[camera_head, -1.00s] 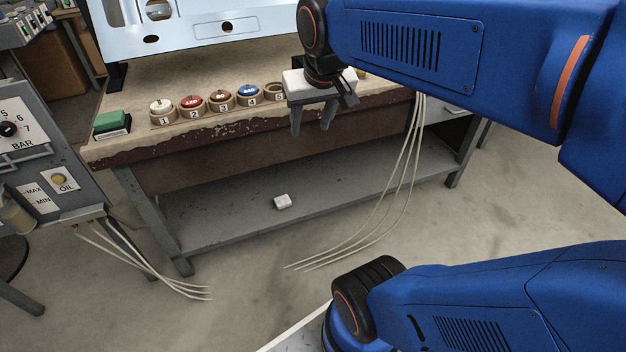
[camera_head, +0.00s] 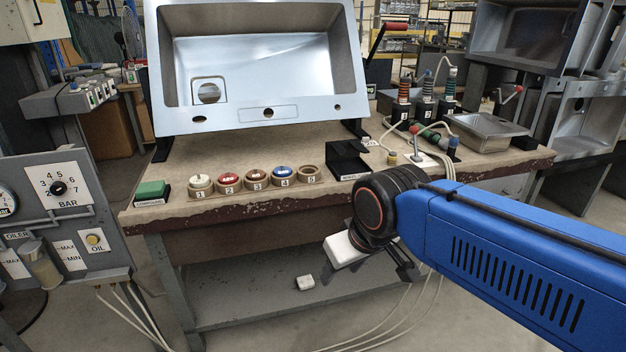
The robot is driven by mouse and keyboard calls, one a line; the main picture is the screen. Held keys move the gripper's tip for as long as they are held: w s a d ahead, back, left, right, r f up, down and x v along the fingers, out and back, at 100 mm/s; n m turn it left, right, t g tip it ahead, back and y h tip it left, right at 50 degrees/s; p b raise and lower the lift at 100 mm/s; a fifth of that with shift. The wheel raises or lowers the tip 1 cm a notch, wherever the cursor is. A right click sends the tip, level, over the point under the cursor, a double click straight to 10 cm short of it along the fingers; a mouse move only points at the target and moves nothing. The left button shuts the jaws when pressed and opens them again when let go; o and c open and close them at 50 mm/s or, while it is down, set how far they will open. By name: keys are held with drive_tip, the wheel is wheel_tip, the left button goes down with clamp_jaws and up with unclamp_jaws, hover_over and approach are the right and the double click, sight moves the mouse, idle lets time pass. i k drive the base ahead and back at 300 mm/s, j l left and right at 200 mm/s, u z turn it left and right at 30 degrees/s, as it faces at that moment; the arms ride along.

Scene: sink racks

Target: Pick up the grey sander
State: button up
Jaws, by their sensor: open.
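I cannot clearly make out which thing is the grey sander. My gripper (camera_head: 335,268), below a white body, is open and empty. It hangs in front of the bench edge, lower than the bench top and apart from the tools. Its fingers are partly hidden and blurred.
The bench (camera_head: 240,210) holds a green block (camera_head: 150,190), several numbered ring cups (camera_head: 255,180), a black holder (camera_head: 348,160) and a steel tray (camera_head: 490,132). A steel sink (camera_head: 255,70) stands behind. Hoses cross the right side.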

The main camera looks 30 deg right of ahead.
sight(425, 102)
drive_tip(key=z, duration=1.35)
